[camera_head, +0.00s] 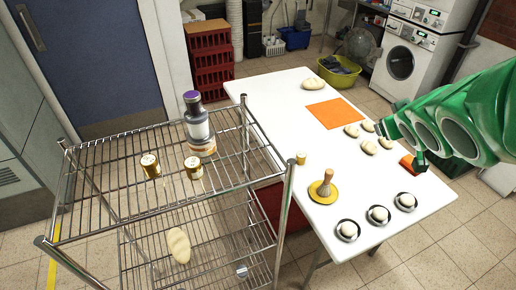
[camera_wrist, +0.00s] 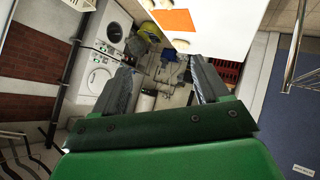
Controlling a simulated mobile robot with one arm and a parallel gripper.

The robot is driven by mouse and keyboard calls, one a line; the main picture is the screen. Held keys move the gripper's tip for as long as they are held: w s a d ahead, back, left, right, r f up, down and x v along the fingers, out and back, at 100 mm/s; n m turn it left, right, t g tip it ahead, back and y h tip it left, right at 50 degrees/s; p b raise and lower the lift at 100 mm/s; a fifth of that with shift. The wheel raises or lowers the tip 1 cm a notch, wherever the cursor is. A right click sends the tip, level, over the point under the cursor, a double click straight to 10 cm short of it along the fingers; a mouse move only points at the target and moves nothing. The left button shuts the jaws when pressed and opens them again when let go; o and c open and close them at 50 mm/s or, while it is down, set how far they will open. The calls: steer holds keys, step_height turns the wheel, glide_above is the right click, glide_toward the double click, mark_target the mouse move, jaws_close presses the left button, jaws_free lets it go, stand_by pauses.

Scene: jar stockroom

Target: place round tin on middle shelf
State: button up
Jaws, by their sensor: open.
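I cannot tell for sure which item is the round tin. A lower wire shelf (camera_head: 215,228) holds a pale loaf-like item (camera_head: 179,245). My gripper (camera_head: 400,144), on the green arm, is over the right side of the table. Its fingers (camera_wrist: 163,85) are apart and empty in the wrist view.
Rack posts stand close to the table's left edge. Washing machines (camera_head: 405,60) stand behind.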

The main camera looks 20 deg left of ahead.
steer(key=s+a+f+n+g+y, duration=0.15)
steer(key=a+n+y, duration=0.3)
steer(key=a, duration=0.75)
steer(key=s+a+f+n+g+y, duration=0.1)
steer(key=s+a+n+g+y, duration=0.15)
steer(key=a+y, duration=0.6)
steer(key=n+g+y, duration=0.3)
steer(key=n+g, duration=0.3)
steer(key=g, duration=0.4)
glide_toward(201, 166)
step_height(201, 166, up, 6)
steer(key=s+a, duration=0.1)
steer(key=a, duration=0.1)
steer(key=shift+f, duration=3.2)
steer(key=shift+w+x, duration=0.15)
steer(key=shift+x, duration=1.75)
steer(key=shift+w+x, duration=0.15)
steer(key=shift+x, duration=1.75)
steer(key=shift+c, duration=0.4)
